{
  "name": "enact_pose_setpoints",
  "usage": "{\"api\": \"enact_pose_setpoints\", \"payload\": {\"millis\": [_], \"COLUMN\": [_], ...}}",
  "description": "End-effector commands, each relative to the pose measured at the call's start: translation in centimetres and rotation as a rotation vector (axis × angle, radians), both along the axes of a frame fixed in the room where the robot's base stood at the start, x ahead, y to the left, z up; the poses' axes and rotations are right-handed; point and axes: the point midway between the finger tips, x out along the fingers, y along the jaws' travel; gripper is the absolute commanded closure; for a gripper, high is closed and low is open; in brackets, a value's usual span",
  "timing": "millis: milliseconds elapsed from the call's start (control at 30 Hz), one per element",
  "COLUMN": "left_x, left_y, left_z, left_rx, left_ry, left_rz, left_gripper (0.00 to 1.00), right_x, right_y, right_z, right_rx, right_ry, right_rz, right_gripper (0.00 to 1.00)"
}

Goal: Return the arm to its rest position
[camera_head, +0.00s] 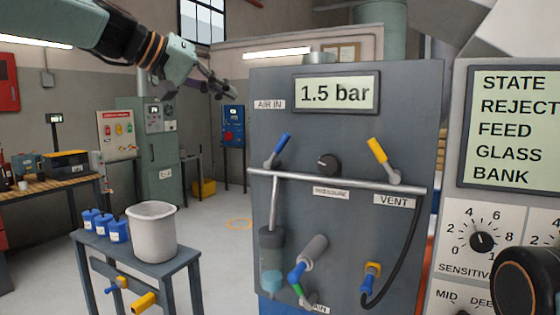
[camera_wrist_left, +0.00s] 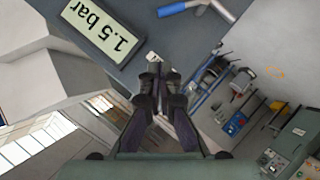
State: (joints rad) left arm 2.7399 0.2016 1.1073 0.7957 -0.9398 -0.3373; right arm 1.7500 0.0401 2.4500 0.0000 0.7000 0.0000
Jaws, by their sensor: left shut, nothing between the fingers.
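My left arm (camera_head: 125,38) comes in from the upper left in the head view. Its gripper (camera_head: 230,92) hangs in the air to the left of the grey air panel (camera_head: 340,130), near the AIR IN label, and holds nothing. In the left wrist view the gripper (camera_wrist_left: 160,75) has its fingers together, with the panel and its 1.5 bar display (camera_wrist_left: 102,30) beyond them. I cannot tell the exact gap between fingertips and panel. My right gripper does not show in either view.
The panel carries a blue-handled valve (camera_head: 279,150), a yellow-handled valve (camera_head: 382,158), a black knob (camera_head: 328,165) and a horizontal pipe. Open floor lies behind.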

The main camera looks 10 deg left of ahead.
Motion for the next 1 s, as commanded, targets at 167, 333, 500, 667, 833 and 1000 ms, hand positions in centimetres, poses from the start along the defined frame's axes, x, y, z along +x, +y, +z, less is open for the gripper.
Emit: {"api": "enact_pose_setpoints", "payload": {"millis": [167, 333, 500, 667, 833, 1000], "left_x": [2.8, 4.8, 4.7, 2.8, -0.9, -6.3], "left_y": [2.9, 6.2, 7.8, 8.5, 8.5, 8.0], "left_z": [-1.5, -10.6, -21.8, -32.2, -42.8, -52.6], "left_rx": [0.022, 0.132, 0.261, 0.377, 0.491, 0.586], "left_ry": [-0.032, 0.000, 0.051, 0.101, 0.154, 0.216], "left_rz": [0.189, 0.400, 0.499, 0.532, 0.519, 0.466], "left_gripper": [1.00, 1.00, 1.00, 1.00, 1.00, 1.00], "right_x": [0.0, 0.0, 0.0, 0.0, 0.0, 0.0], "right_y": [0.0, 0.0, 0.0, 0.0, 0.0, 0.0], "right_z": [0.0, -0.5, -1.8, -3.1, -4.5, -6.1], "right_rx": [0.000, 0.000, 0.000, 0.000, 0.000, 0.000], "right_ry": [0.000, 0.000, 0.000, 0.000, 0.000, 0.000], "right_rz": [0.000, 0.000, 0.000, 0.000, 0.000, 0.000], "right_gripper": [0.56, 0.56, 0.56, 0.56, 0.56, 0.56]}}
